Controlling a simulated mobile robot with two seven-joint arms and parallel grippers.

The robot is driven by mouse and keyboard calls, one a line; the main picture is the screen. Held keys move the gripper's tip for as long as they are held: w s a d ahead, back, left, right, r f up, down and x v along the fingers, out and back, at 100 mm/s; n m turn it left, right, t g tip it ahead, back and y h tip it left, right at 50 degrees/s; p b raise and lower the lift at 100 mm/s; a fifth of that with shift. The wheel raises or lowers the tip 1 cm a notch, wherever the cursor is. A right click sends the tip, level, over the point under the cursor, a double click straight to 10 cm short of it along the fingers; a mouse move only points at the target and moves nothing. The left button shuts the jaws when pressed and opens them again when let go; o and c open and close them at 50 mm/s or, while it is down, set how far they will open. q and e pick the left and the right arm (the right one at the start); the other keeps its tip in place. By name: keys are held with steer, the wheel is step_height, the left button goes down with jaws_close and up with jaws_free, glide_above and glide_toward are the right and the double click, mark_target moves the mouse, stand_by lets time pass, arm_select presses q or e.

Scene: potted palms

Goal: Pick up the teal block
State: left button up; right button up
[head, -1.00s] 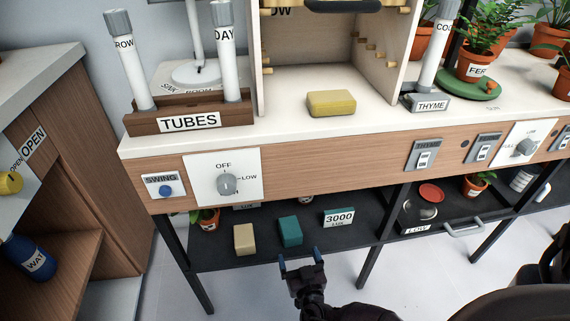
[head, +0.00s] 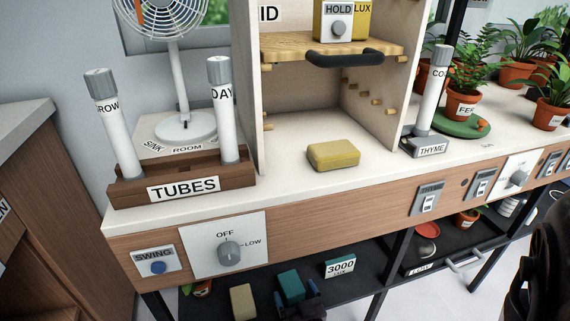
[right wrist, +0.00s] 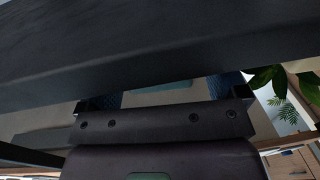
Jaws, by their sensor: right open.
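The teal block (head: 290,284) stands on the dark lower shelf under the counter, between a tan block and the 3000 LUX sign. My right gripper (head: 298,296) is at the bottom of the head view, open, with its fingertips close in front of the block and overlapping its lower part. Contact cannot be told. In the right wrist view its blue-padded fingers (right wrist: 168,93) are apart, with a thin teal strip between them. A large dark slab hides most of that view. My left gripper is not in view.
The tan block (head: 242,301) stands left of the teal one, and the 3000 LUX sign (head: 340,267) right of it. The counter front (head: 330,215) overhangs the lower shelf (head: 365,274). A black shelf leg (head: 388,270) stands to the right. A yellow block (head: 333,154) lies on the counter.

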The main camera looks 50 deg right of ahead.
steer(key=shift+s, duration=0.15)
steer(key=shift+c, duration=0.7)
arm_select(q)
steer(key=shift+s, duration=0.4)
arm_select(e)
steer(key=c, duration=0.9)
